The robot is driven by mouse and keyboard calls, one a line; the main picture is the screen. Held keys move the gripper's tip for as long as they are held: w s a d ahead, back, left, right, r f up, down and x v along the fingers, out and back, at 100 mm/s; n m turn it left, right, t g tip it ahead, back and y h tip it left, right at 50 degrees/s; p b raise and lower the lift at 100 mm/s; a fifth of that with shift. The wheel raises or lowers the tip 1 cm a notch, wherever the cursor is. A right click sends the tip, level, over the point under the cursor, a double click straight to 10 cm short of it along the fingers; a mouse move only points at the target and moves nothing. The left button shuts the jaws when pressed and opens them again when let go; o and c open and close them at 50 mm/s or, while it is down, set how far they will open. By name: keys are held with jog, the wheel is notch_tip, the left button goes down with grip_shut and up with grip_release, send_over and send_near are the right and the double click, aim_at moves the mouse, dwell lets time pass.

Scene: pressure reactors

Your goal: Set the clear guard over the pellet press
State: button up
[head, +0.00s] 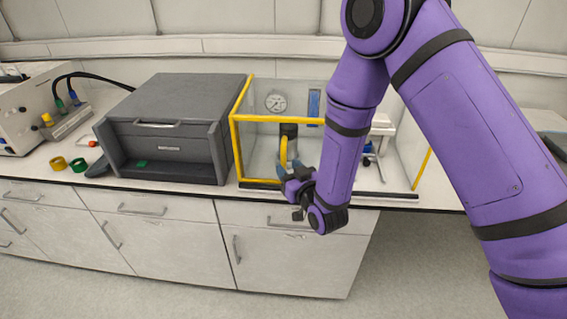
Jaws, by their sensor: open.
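The clear guard (235,148) is a see-through box with yellow edges, standing at the bench's front edge right of the grey cabinet. Through it I see parts of the pellet press: a round dial gauge (276,103) and a dark cylinder (289,130). A curved yellow handle (284,149) shows in front of the cylinder. My gripper (292,174) is open just below this handle, near the guard's lower front edge. I cannot tell whether it touches the handle. My arm hides the guard's middle and part of its right side.
A dark grey cabinet (170,130) stands close to the guard's left side. Yellow and green rings (68,164) lie further left beside an instrument (20,115) with cables. A white device (381,125) shows behind my arm. The floor before the drawers is clear.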

aim_at(285, 164)
jog(key=shift+x, duration=1.65)
grip_shut()
